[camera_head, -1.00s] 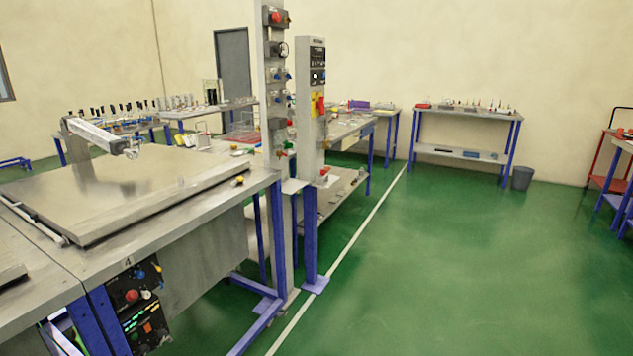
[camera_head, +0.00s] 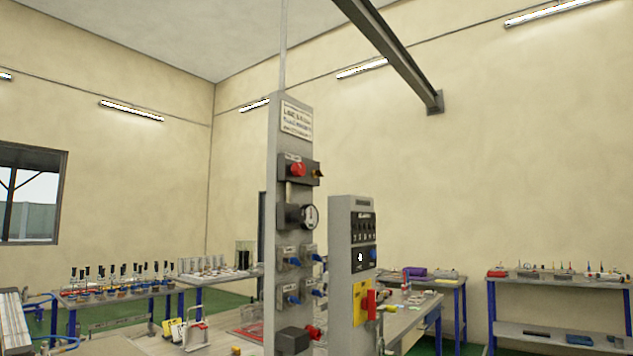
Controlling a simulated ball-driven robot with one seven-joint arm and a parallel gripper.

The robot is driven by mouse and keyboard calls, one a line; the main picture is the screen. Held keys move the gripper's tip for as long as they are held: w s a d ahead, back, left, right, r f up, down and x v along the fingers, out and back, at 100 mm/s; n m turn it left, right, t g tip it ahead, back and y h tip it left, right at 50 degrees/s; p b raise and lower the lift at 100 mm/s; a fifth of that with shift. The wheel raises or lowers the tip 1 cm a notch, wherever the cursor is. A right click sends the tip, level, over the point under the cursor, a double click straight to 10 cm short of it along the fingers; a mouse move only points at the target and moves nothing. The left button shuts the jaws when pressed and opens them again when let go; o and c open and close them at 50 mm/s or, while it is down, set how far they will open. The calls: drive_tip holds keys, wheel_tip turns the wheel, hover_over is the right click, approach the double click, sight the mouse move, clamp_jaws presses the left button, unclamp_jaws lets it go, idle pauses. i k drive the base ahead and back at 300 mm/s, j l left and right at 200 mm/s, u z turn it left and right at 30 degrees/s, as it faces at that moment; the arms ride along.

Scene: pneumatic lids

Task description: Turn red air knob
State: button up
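A tall grey column (camera_head: 269,232) stands near the middle, with a white sign on top. A red knob (camera_head: 298,170) sits on a dark box high on this column, under the sign. A second red knob (camera_head: 314,332) sticks out from a dark box (camera_head: 293,341) lower on the same column. I cannot tell from the picture which of the two is the air knob. A round gauge (camera_head: 308,216) and several blue-handled valves (camera_head: 293,262) are between them. My gripper is not in view.
A shorter grey post (camera_head: 340,266) with a dark panel and a red handle on yellow (camera_head: 369,304) stands just right of the column. Benches with tools stand behind, at left (camera_head: 120,293) and right (camera_head: 562,281). An overhead beam (camera_head: 395,55) crosses above.

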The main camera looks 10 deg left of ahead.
sight(298, 169)
drive_tip(key=i+u, duration=0.15)
drive_tip(key=i, duration=0.5)
drive_tip(key=i+l+u, duration=0.1)
drive_tip(key=i, duration=0.5)
drive_tip(key=i+l+u, duration=0.15)
drive_tip(key=i, duration=0.45)
drive_tip(key=l, duration=0.1)
